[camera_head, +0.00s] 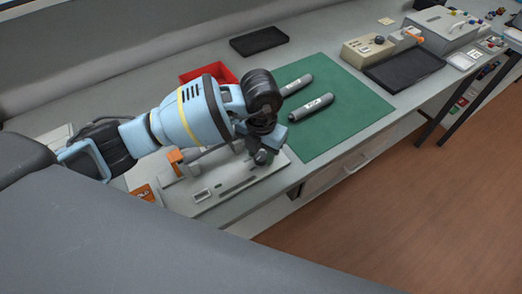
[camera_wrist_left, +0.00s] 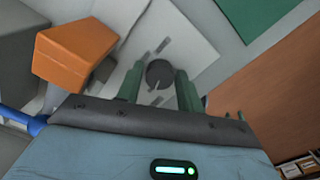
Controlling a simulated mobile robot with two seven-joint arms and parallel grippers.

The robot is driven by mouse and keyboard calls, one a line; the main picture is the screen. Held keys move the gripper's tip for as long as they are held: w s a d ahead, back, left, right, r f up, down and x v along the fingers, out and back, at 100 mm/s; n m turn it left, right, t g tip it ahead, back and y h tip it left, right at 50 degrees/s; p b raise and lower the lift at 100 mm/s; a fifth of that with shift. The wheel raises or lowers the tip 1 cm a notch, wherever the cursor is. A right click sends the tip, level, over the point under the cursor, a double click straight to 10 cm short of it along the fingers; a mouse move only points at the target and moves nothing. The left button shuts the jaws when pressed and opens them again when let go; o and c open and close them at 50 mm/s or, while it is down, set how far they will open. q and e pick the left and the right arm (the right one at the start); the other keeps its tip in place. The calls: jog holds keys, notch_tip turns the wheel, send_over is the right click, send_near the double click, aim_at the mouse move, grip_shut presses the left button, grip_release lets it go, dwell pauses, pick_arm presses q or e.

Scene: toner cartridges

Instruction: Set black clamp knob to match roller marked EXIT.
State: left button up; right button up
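A black round clamp knob (camera_wrist_left: 160,74) with a pale pointer line sits on a white fixture plate (camera_wrist_left: 186,32) in the left wrist view. My left gripper's two green fingers (camera_wrist_left: 160,84) stand on either side of it, with a narrow gap showing at each side. In the head view my left gripper (camera_head: 264,146) is low over the right part of the white fixture (camera_head: 215,190) and mostly hides the knob. Two dark grey rollers (camera_head: 311,107) with white labels lie on the green mat (camera_head: 350,112). Their lettering is too small to read. My right gripper is out of view.
An orange block (camera_wrist_left: 76,46) stands close to the left gripper on the fixture. A red bin (camera_head: 207,73) is behind the arm. A black tray (camera_head: 259,41) lies at the back. A beige device (camera_head: 368,48) and another black tray (camera_head: 405,70) are farther right. The mat's right half is clear.

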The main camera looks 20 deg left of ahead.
pick_arm(q)
jog(key=c, duration=0.6)
jog(key=shift+o, duration=0.2)
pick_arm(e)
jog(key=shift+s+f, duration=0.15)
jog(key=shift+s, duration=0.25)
